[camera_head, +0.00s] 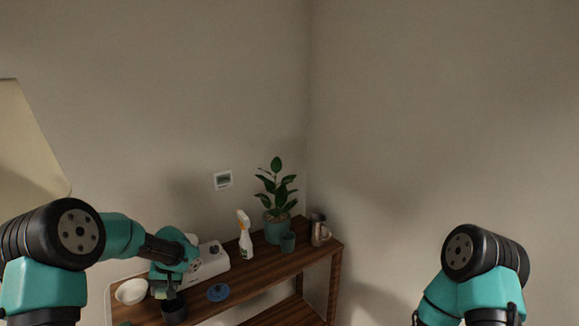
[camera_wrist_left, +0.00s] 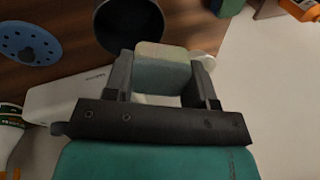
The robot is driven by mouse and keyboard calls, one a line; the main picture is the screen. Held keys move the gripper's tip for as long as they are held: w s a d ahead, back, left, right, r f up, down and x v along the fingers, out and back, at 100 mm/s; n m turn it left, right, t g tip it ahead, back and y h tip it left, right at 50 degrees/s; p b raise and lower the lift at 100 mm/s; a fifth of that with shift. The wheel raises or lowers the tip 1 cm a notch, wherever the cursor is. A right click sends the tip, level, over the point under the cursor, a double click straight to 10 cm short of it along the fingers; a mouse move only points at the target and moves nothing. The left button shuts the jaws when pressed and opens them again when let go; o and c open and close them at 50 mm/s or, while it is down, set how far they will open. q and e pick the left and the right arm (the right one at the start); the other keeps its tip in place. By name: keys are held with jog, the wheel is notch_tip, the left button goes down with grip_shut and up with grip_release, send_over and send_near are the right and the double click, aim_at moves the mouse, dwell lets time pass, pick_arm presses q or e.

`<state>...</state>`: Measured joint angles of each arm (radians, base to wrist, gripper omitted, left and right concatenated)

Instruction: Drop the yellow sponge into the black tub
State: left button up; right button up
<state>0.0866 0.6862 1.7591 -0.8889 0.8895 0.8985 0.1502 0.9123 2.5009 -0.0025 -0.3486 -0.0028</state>
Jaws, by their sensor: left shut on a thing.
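My left gripper (camera_head: 168,292) reaches down over the front left of the wooden shelf. In the left wrist view its two fingers are shut on the sponge (camera_wrist_left: 161,62), a block with a pale yellowish top and a greenish side. The black tub (camera_head: 175,313) stands just below the gripper. In the left wrist view the tub (camera_wrist_left: 128,28) opens just beyond the fingertips, up and left of the sponge. Of my right arm only upper links show at the bottom right; its gripper is out of view.
A white bowl (camera_head: 131,292) stands left of the gripper. A blue perforated disc (camera_head: 218,292) lies to the right, with a white device (camera_head: 209,262) behind. A spray bottle (camera_head: 245,240), potted plant (camera_head: 276,222), green mug (camera_head: 288,242) and metal pitcher (camera_head: 319,230) stand farther right.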

pick_arm(q)
jog(key=o, duration=0.9)
jog(key=shift+r, duration=0.1)
jog(key=v, duration=1.7)
